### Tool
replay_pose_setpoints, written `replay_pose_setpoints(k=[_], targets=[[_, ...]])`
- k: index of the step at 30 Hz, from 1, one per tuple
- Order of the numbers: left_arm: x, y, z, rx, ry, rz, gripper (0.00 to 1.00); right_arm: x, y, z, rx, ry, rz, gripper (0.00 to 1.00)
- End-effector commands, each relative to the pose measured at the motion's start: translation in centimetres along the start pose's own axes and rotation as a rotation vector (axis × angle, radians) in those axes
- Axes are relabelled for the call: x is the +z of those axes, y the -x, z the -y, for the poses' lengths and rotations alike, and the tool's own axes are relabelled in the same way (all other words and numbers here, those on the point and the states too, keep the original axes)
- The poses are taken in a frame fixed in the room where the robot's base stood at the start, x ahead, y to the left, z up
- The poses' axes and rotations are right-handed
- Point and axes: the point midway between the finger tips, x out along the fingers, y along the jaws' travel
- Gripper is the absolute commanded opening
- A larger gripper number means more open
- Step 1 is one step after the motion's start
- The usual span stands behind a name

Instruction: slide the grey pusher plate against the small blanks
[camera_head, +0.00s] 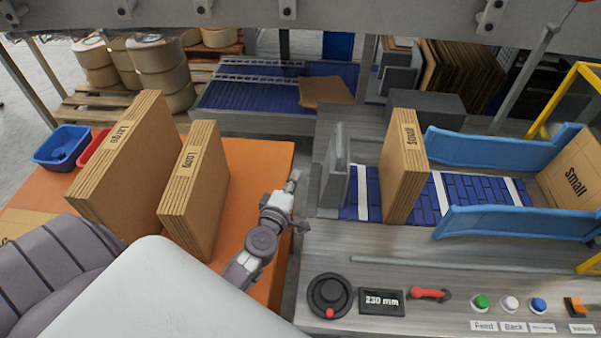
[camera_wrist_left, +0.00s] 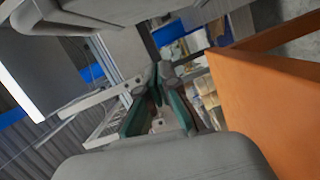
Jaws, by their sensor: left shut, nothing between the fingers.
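The grey pusher plate (camera_head: 337,162) stands upright at the left end of the blue conveyor bed in the head view. The small blanks (camera_head: 402,168), a brown upright stack labelled "Small", stand to its right on the bed. A gap showing blue belt and a white strip separates plate and stack. My left gripper (camera_head: 294,180) is at the orange table's right edge, left of the plate and apart from it. Its fingers are together and empty in the left wrist view (camera_wrist_left: 160,72). The plate and blanks cannot be made out there. My right gripper is not in view.
Two blank stacks labelled "Large" (camera_head: 125,160) and "Long" (camera_head: 196,190) stand on the orange table (camera_head: 262,160). Blue guide rails (camera_head: 500,150) flank the belt. The front panel has a dial (camera_head: 330,296), a "230 mm" display (camera_head: 381,302), a red lever (camera_head: 430,294) and several buttons.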

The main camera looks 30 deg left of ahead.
Motion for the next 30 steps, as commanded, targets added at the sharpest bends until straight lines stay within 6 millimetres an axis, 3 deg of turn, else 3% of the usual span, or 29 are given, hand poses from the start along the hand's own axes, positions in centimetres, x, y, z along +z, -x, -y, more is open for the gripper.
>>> replay_pose_setpoints(k=[4, 10, 18, 30], targets=[[0.0, -3.5, -0.2, 0.004, -0.002, 0.000, 0.00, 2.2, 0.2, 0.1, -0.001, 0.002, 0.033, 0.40], [0.0, -7.6, -0.1, 0.003, -0.001, 0.000, 0.00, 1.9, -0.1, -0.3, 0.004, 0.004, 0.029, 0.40], [3.5, -8.2, 0.0, 0.002, 0.000, 0.002, 0.00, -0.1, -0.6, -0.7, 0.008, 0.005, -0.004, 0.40], [3.9, -8.3, -0.1, 0.001, -0.001, 0.001, 0.00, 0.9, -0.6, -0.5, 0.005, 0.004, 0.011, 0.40]])
